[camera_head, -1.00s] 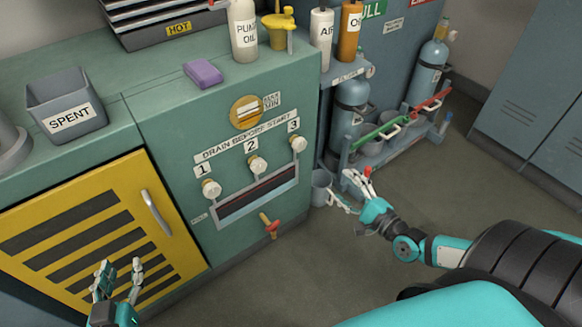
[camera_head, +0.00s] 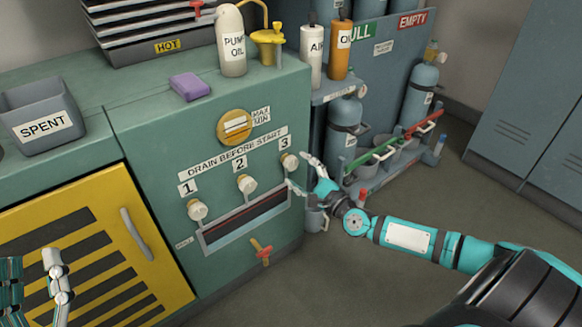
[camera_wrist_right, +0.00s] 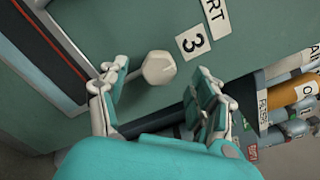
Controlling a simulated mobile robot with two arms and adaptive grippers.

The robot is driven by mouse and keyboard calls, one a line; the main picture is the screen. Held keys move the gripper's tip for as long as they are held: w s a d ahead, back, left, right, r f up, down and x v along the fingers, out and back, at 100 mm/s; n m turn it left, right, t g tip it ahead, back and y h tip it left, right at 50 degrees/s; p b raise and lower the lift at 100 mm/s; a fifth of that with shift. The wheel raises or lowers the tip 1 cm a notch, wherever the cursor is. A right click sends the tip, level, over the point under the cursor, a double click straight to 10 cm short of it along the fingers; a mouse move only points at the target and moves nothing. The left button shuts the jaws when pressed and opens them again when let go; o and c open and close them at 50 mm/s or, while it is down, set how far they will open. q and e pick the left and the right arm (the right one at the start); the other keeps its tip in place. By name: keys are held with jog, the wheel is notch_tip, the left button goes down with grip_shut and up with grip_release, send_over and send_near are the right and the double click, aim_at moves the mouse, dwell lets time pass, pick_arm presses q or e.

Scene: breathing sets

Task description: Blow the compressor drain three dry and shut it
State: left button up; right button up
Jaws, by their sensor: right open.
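Drain knob three (camera_head: 290,161) is a pale faceted knob on the green cabinet front, below the "3" label (camera_head: 285,142). My right gripper (camera_head: 298,172) is open at this knob, coming from the right. In the right wrist view the knob (camera_wrist_right: 158,68) shows between the two spread fingers of the right gripper (camera_wrist_right: 160,82), with gaps on both sides. Drain knobs one (camera_head: 197,209) and two (camera_head: 246,184) sit to the left. A dark slot-like trough (camera_head: 245,220) lies below the knobs. My left gripper (camera_head: 36,280) is open and empty at the lower left, partly cut off.
A red-handled valve (camera_head: 261,250) sticks out low on the cabinet. A bucket (camera_head: 315,220) stands by its right corner. Gas bottles (camera_head: 343,130) and a rack with green and red bars (camera_head: 372,155) stand to the right. The floor at right is clear.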

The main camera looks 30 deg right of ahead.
aim_at(292, 165)
pick_arm(q)
jog(key=shift+s+a+r+t+h+b, duration=0.15)
jog(key=shift+s+r+t+h+b, duration=0.25)
jog(key=shift+s+r+t, duration=0.8)
pick_arm(e)
jog(key=shift+w+a, duration=0.2)
jog(key=shift+w, duration=2)
jog(key=shift+c, duration=0.2)
jog(key=c, duration=1.2)
